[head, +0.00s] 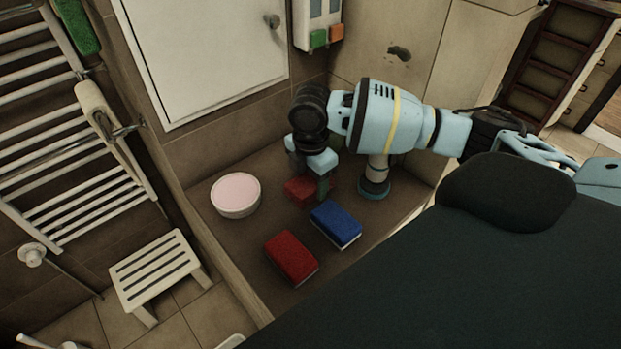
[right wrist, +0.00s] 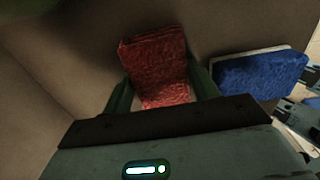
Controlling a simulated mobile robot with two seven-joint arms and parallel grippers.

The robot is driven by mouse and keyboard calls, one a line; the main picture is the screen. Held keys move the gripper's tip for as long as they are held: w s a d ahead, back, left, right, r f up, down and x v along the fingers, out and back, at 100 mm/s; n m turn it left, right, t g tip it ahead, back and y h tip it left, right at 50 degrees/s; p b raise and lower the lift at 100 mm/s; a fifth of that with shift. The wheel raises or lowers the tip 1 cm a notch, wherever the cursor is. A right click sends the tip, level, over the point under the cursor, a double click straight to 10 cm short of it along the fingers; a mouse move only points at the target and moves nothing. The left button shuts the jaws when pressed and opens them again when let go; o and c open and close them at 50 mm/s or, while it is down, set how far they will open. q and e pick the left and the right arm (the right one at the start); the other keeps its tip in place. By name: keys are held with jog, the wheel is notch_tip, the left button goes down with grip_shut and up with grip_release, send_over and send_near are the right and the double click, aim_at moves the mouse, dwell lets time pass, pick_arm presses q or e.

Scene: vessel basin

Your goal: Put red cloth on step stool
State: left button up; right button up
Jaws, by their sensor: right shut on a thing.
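The red cloth (head: 299,190) is in the basin, partly hidden by my right gripper in the head view. In the right wrist view the red cloth (right wrist: 156,62) lies between the two fingers. My right gripper (head: 324,186) points down and is shut on it; the cloth looks at or close to the basin floor. The step stool (head: 155,267), white and slatted, stands on the tiled floor at the lower left, outside the basin, with its top bare. My left gripper is not in view.
In the basin (head: 232,262) are a white bowl with pink contents (head: 236,194), a blue sponge (head: 336,223), also in the wrist view (right wrist: 258,74), a red sponge (head: 291,257) and a bottle (head: 374,180). The basin's raised edge separates them from the stool. A towel rack (head: 60,130) stands left.

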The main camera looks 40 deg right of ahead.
aim_at(311, 181)
jog(key=shift+f, duration=0.15)
jog(key=o, duration=0.9)
jog(key=shift+o, duration=0.2)
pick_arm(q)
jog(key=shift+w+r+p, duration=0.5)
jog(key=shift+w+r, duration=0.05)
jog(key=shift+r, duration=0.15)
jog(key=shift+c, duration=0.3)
pick_arm(e)
notch_tip(311, 181, up, 12)
